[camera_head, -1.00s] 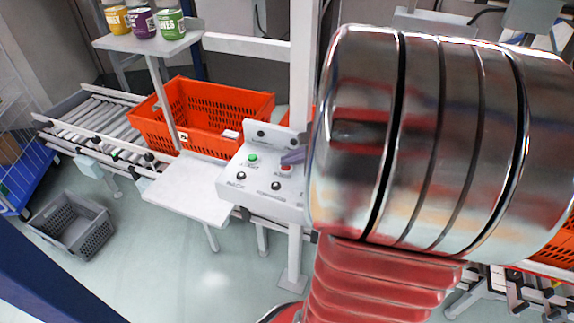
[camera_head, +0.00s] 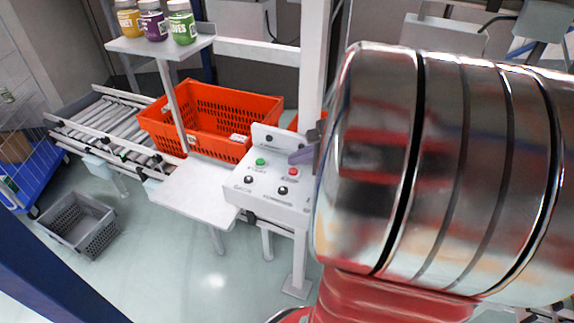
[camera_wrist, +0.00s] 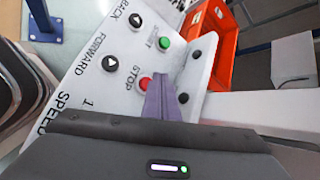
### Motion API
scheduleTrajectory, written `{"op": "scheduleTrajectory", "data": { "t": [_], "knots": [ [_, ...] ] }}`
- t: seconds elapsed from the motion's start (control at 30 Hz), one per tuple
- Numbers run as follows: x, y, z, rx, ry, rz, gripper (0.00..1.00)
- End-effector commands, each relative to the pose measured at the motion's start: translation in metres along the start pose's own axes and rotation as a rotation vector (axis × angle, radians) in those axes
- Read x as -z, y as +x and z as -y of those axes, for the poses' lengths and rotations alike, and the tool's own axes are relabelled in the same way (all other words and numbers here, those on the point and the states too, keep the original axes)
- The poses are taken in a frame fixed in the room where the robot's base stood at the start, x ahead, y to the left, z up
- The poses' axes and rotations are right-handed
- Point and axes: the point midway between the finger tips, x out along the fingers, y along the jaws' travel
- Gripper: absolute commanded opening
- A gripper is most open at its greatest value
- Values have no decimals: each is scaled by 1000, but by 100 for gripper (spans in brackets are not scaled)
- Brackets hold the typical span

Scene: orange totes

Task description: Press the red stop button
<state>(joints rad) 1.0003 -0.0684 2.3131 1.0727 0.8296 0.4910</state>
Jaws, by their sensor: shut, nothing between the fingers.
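The red stop button (camera_head: 292,171) sits on the sloped face of a white control panel (camera_head: 262,188), right of a green button (camera_head: 260,162). In the wrist view the red button (camera_wrist: 145,84) shows beside the word STOP, with the green button (camera_wrist: 165,43) above it. My gripper (camera_head: 301,156) is shut and empty, its purple-grey fingers just above and right of the red button. In the wrist view the fingers (camera_wrist: 161,88) overlap the button's right edge. I cannot tell whether they touch it. My arm hides the panel's right side.
Two black buttons (camera_head: 282,190) (camera_head: 249,180) lie lower on the panel. An orange tote (camera_head: 215,115) stands behind it on a roller conveyor (camera_head: 110,128). A white post (camera_head: 313,70) rises close to my gripper. Jars (camera_head: 152,22) stand on a shelf, upper left.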

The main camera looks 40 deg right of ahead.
Motion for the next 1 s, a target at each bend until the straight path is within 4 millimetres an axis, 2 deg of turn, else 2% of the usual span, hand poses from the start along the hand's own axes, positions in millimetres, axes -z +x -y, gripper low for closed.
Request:
{"op": "scheduleTrajectory", "data": {
  "t": [0.63, 1.0],
  "knots": [
    [-22, -31, 23, 1, 0, 0, 0],
    [-24, -33, 24, 1, 1, -1, 0]
  ]
}}
